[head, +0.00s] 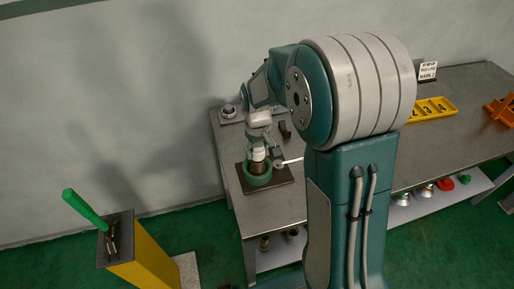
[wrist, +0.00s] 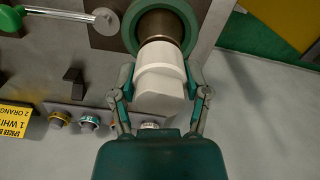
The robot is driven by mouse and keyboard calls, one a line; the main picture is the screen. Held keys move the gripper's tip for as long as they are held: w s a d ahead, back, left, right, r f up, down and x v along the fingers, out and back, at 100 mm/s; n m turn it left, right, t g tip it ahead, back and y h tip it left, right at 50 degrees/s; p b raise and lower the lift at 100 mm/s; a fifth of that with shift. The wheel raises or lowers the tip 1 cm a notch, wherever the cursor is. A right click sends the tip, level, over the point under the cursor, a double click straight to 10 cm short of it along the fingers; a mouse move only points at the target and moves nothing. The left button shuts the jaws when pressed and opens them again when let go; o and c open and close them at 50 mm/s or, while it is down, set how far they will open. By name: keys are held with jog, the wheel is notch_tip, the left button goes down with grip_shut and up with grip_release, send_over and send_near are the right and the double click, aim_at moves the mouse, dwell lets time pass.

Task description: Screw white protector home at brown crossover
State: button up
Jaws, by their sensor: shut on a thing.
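The white protector (wrist: 162,88) sits between the two fingers of my gripper (wrist: 160,76) in the wrist view. My gripper is shut on it. The protector's far end meets the brown crossover (wrist: 159,32), in line with it; the thread between them is hidden. The crossover stands inside the green ring of the vise (wrist: 194,14). In the head view the protector (head: 258,154) is small, above the crossover (head: 258,167) and the green vise ring (head: 258,182), with my gripper (head: 258,146) over it.
A pale vise handle (head: 293,161) sticks out to the right. A yellow numbered tray (head: 436,109) and orange rack (head: 500,110) lie farther right on the bench. A yellow post (head: 150,262) with a green-handled tool (head: 86,210) stands left. Several fittings line the wrist view's bench.

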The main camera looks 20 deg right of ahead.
jog(key=shift+f, duration=0.2)
jog(key=o, duration=1)
notch_tip(320, 180, up, 12)
jog(key=shift+f, duration=0.1)
jog(key=shift+n, duration=0.3)
jog(key=c, duration=0.6)
jog(key=shift+f+n, duration=0.25)
jog(key=shift+n, duration=0.25)
jog(key=shift+f, duration=4)
